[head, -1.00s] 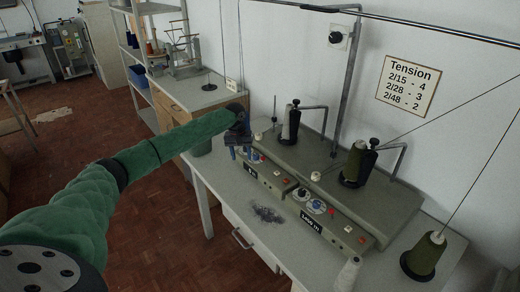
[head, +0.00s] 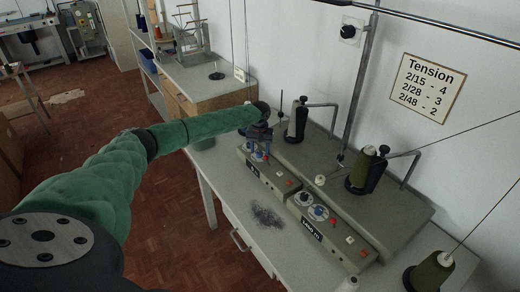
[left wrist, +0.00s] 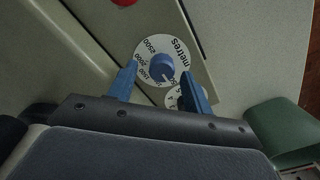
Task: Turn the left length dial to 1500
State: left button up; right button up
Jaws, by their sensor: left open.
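The left length dial (left wrist: 148,46) is a white disc printed "metres" with several numbers, and it has a blue knob (left wrist: 162,67). A white mark on the knob points toward the lower part of the left wrist picture; its exact reading is too small to tell. My left gripper (head: 259,147) is open above the left control box (head: 275,178). In the left wrist view its two blue fingers (left wrist: 160,72) stand on either side of the knob, apart from it. A smaller dial (left wrist: 173,98) is partly hidden by the right-hand finger. My right gripper is not in view.
The right control box (head: 334,228) has its own dials beside the left box. Cones of dark thread (head: 366,169) stand behind. Grey fluff (head: 266,215) lies on the table (head: 222,178). A "Tension" sign (head: 427,87) hangs on the wall.

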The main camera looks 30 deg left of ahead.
pick_arm(q)
jog(key=shift+s+f, duration=0.25)
jog(key=shift+f, duration=0.3)
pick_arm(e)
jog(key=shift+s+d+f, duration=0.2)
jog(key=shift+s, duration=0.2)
pick_arm(q)
jog(key=shift+w, duration=0.1)
jog(key=c, duration=1)
jog(key=shift+o, duration=0.2)
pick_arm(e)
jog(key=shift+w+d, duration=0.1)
